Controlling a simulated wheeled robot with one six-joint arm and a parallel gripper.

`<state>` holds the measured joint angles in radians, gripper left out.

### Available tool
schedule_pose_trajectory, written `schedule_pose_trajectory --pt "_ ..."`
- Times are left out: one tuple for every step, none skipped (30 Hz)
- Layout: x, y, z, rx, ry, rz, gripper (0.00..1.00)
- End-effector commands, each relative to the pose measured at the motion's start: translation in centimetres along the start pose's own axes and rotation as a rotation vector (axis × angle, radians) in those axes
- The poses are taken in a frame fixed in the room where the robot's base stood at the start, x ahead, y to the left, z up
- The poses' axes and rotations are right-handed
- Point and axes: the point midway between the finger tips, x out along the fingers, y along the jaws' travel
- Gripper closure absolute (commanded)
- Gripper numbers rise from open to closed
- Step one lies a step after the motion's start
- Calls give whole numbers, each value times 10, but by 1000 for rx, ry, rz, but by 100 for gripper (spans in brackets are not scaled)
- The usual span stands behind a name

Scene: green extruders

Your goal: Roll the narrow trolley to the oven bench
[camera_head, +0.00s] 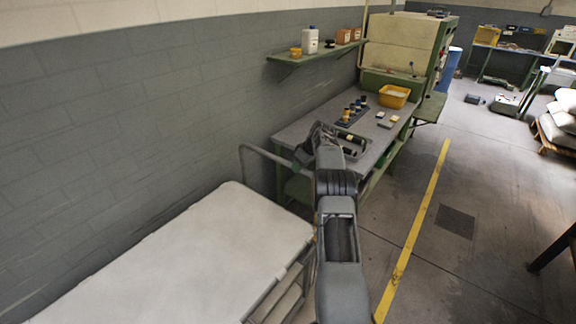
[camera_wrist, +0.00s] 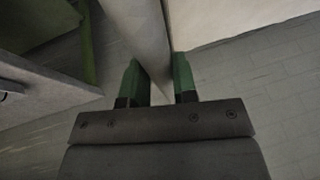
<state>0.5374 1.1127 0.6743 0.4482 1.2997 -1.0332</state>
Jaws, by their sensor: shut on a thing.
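The trolley (camera_head: 190,255) stands at the lower left along the wall, with a long pale flat top and lower shelves at its right side. Its grey tubular handle (camera_head: 262,153) rises at the far end. In the wrist view the handle bar (camera_wrist: 147,35) runs between the green fingers of my gripper (camera_wrist: 158,85), which is shut on it. In the head view my arm hides most of the grip. The grey-topped bench (camera_head: 297,128) stands just beyond the handle against the wall. A cream and green oven-like cabinet (camera_head: 398,42) stands at its far end.
The bench holds a yellow bin (camera_head: 394,96), a rack of small bottles (camera_head: 352,111) and a tray (camera_head: 352,148). A wall shelf (camera_head: 316,53) hangs above. A yellow floor line (camera_head: 415,230) runs along open floor to the right. Sacks (camera_head: 564,116) lie on a pallet at far right.

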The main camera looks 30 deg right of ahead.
Motion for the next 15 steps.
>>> schedule_pose_trajectory --pt "-3 3 2 5 -1 -1 100" --pt "-3 4 2 5 -2 -2 100" --pt "-3 6 3 3 -2 -2 100" --pt "-3 6 3 2 -2 -2 100" --pt "-3 7 3 1 -3 -3 100" --pt "-2 7 3 0 -4 -4 100" --pt "-2 7 3 -1 -5 -5 100" --pt "-2 7 3 -2 -5 -6 100" --pt "-1 7 2 -3 -6 -6 100" --pt "-1 6 2 -4 -6 -7 100" --pt "0 6 2 -5 -6 -7 100" --pt "0 5 2 -5 -7 -7 100" --pt "0 5 2 -6 -7 -7 100" --pt "0 5 1 -7 -7 -8 100" --pt "0 5 1 -7 -8 -8 100"
